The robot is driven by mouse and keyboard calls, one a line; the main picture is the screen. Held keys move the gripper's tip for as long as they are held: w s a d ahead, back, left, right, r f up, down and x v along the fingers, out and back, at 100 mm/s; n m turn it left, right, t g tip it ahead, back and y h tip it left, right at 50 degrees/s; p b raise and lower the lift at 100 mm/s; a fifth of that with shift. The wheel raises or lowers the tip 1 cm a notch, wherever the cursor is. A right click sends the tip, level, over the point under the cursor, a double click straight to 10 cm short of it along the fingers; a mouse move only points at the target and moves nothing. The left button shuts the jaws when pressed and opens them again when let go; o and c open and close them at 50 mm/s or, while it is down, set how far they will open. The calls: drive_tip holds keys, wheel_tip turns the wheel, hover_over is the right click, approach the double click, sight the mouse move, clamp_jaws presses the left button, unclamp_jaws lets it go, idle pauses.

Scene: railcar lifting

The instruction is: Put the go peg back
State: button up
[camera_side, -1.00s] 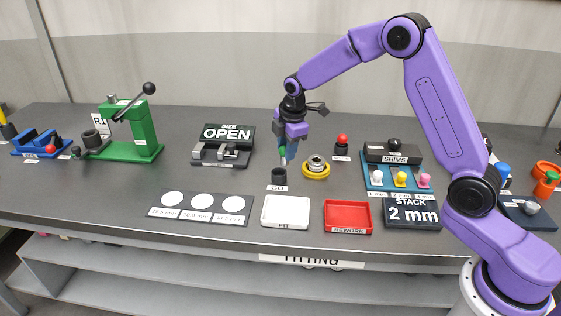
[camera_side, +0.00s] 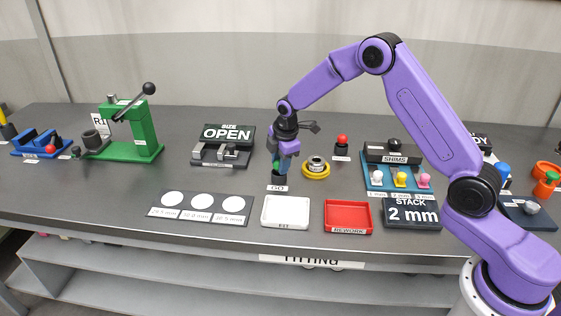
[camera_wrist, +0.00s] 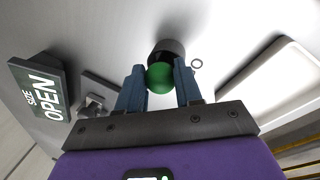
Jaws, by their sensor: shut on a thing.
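The go peg shows its green round top (camera_wrist: 160,78) in the wrist view, between the two blue fingers of my gripper (camera_wrist: 160,86). My gripper is shut on it. In the side view my gripper (camera_side: 281,164) points down over the dark holder (camera_side: 279,179) behind the GO label (camera_side: 277,188). The dark holder (camera_wrist: 168,48) also shows just beyond the green top in the wrist view. The lower part of the peg is hidden, so I cannot tell how deep it sits in the holder.
The yellow-based ring fixture (camera_side: 316,170) stands close to the right of my gripper. The white FIT tray (camera_side: 285,212) and red REWORK tray (camera_side: 348,217) lie in front. The OPEN sign block (camera_side: 228,134) stands to the left. The table between is clear.

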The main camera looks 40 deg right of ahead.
drive_tip(key=o, duration=1)
drive_tip(key=shift+f, duration=0.1)
drive_tip(key=shift+o, duration=0.2)
drive_tip(key=v, duration=1.2)
drive_tip(key=shift+r, duration=0.2)
